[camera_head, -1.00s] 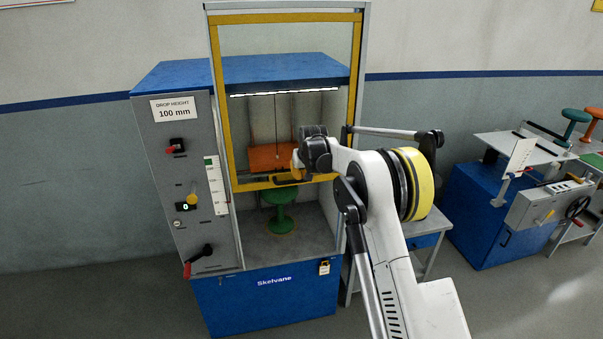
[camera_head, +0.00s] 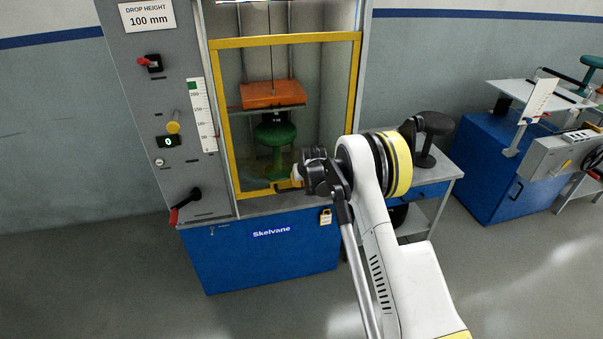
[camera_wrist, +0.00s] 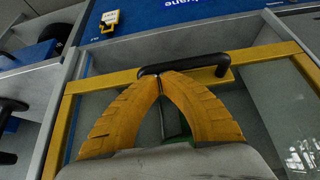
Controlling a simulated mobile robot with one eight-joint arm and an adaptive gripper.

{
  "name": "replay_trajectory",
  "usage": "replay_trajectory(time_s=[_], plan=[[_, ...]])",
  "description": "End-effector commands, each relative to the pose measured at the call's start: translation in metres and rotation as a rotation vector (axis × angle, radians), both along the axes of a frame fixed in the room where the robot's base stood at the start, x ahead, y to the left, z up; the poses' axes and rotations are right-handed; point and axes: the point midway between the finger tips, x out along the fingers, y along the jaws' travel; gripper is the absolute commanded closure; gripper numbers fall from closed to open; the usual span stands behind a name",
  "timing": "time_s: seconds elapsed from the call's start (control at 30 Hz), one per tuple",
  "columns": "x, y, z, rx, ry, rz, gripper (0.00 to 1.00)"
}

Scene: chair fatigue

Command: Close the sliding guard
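The sliding guard (camera_head: 284,41), a yellow frame with a clear pane, stands low across the front of the blue and grey test machine. Its lower rail (camera_head: 256,192) is at or just above the machine's front sill; I cannot tell if they touch. The wrist view shows the rail (camera_wrist: 262,52) and its black bar handle (camera_wrist: 185,64). My gripper (camera_wrist: 159,77) has its yellow fingertips together against the handle, and the bar does not appear clasped between them. In the head view my gripper (camera_head: 298,176) is partly hidden by my wrist.
Behind the pane are an orange block (camera_head: 272,94) and a green stool (camera_head: 277,135). A red-tipped lever (camera_head: 186,205) and yellow knob (camera_head: 173,127) are on the left panel. A padlock (camera_head: 325,216) hangs below the sill. A side table with a black stool (camera_head: 434,125) stands right.

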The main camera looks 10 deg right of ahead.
Motion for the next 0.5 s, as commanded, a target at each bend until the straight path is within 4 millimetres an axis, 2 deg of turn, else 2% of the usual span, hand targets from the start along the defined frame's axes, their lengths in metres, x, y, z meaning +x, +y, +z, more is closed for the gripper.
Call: replay_trajectory(time_s=[0.03, 0.2, 0.33, 0.5], plan=[[0.000, 0.000, -0.023, 0.000, 0.000, 0.000, 1.00], [0.000, 0.000, -0.061, 0.000, 0.000, 0.000, 1.00], [0.000, 0.000, -0.080, 0.000, 0.000, 0.000, 1.00], [0.000, 0.000, -0.093, 0.000, 0.000, 0.000, 1.00]])
